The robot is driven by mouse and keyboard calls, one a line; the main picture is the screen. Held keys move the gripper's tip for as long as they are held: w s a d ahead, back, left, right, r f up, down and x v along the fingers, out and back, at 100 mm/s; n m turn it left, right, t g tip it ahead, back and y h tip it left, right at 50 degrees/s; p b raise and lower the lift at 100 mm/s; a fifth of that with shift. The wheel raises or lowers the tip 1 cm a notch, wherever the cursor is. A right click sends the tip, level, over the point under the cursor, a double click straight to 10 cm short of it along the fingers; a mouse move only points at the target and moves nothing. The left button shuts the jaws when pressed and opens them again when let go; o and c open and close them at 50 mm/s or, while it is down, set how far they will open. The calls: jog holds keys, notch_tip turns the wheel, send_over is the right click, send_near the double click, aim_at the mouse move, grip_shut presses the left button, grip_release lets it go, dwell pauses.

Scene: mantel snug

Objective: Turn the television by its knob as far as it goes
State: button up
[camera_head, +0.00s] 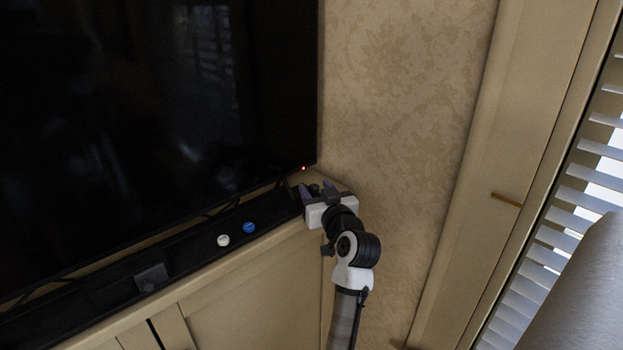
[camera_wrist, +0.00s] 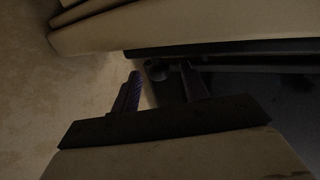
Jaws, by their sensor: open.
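The television (camera_head: 150,100) is a large black screen filling the upper left of the head view, with a small red light at its lower right corner. My gripper (camera_head: 317,190) is just below and right of that corner, at the end of a long black bar. Its jaws are open. In the head view the knob is mostly hidden by the gripper.
The black bar (camera_head: 185,252) lies on the beige cabinet below the screen. A white round piece (camera_head: 223,240), a blue one (camera_head: 249,228) and a dark block (camera_head: 151,277) are on it. A patterned wall (camera_head: 400,120) stands to the right, then window blinds (camera_head: 575,190) and a grey rounded surface (camera_head: 580,290).

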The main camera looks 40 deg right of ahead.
jog(key=shift+x, duration=1.9)
grip_shut()
